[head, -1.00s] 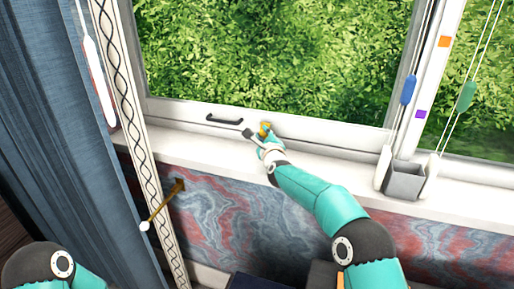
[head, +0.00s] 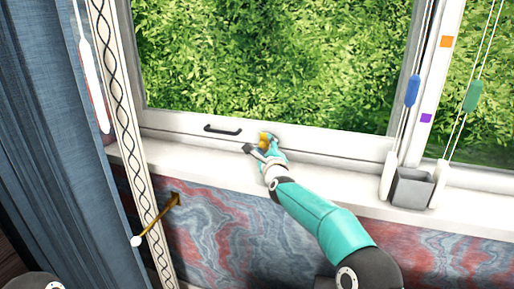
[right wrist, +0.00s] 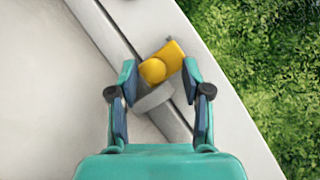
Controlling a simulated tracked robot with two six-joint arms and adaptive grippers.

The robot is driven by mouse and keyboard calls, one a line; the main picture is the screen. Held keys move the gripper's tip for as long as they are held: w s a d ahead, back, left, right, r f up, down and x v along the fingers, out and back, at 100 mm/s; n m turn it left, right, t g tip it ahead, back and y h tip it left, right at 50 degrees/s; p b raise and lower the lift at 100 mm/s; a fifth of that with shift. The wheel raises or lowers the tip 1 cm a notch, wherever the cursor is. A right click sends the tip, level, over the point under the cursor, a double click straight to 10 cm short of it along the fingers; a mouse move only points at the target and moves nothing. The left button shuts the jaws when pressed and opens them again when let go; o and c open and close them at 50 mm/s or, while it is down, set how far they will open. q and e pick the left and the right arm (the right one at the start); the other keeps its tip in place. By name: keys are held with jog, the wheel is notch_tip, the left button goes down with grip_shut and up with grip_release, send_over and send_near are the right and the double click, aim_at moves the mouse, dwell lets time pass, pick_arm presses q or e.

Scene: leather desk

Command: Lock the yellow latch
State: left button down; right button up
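The yellow latch (head: 264,138) sits on the lower rail of the white window frame, right of the black handle. In the right wrist view the latch (right wrist: 162,62) shows a round knob and a blocky arm above a grey round base (right wrist: 154,98). My right gripper (head: 264,148) is at the latch. In the right wrist view its fingers (right wrist: 158,78) stand apart, one on each side of the latch. The right fingertip is close to the yellow arm; I cannot tell whether it touches. My left gripper is not in view.
A black handle (head: 222,129) is on the same rail. A grey open box (head: 411,188) stands on the white sill at right, near cords with blue (head: 412,90) and green (head: 471,96) pulls. A brass rod (head: 157,221) juts from the wall at left.

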jog(key=shift+s+a, duration=0.1)
jog(key=shift+a, duration=0.1)
jog(key=shift+s, duration=0.1)
jog(key=shift+s, duration=0.2)
jog(key=s, duration=0.7)
jog(key=s+d, duration=0.1)
jog(key=s, duration=0.3)
jog(key=shift+s+d+f, duration=0.1)
jog(key=shift+s+f, duration=0.05)
